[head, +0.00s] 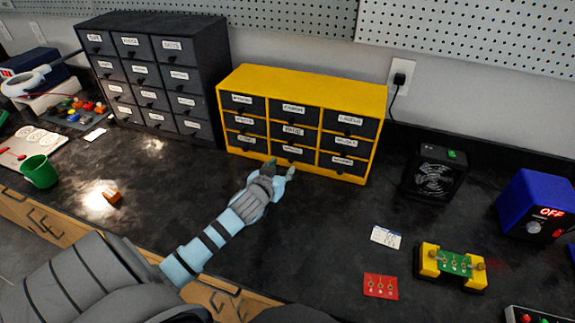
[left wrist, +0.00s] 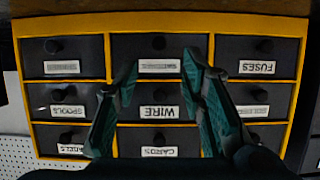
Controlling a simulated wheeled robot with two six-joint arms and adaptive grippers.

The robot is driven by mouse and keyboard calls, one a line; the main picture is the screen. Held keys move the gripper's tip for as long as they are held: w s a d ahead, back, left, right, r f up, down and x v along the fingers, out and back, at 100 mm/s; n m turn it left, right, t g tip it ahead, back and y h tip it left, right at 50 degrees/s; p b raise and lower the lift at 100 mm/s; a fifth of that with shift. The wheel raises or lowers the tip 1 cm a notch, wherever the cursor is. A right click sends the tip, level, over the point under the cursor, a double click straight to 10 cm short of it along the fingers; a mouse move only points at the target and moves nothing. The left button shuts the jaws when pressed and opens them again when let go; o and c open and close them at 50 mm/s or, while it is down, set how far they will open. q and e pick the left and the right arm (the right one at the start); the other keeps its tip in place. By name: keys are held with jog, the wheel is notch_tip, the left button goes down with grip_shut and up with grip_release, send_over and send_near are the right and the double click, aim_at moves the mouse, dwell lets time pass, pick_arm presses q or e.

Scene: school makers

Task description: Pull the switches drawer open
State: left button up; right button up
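The yellow cabinet (head: 232,82) stands at the back middle with a three-by-three grid of dark drawers, all shut. I cannot read a switches label for certain. My left gripper (head: 280,169) is in front of the bottom middle drawer (head: 292,154). In the left wrist view, where the cabinet appears upside down, my left gripper (left wrist: 160,68) is open and empty. Its fingers reach towards the bottom middle drawer's knob (left wrist: 158,43), one on each side; contact cannot be told. The WIRE drawer (left wrist: 160,95) shows between the fingers. My right gripper is not in view.
A dark drawer cabinet (head: 190,50) stands to the left. A black fan box (head: 435,172), a blue power supply (head: 535,205) and a yellow jig (head: 450,265) stand to the right. A green cup (head: 40,172) is at far left. The counter before the cabinet is mostly clear.

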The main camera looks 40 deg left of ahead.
aim_at(290, 161)
pick_arm(q)
jog(key=x, duration=0.3)
jog(key=b+x, duration=0.1)
jog(key=x, duration=0.3)
jog(key=shift+d+f, duration=0.2)
jog(key=shift+w+a, duration=0.1)
jog(key=shift+w, duration=0.05)
jog(key=shift+r, duration=0.2)
jog(key=shift+f, duration=0.1)
grip_shut()
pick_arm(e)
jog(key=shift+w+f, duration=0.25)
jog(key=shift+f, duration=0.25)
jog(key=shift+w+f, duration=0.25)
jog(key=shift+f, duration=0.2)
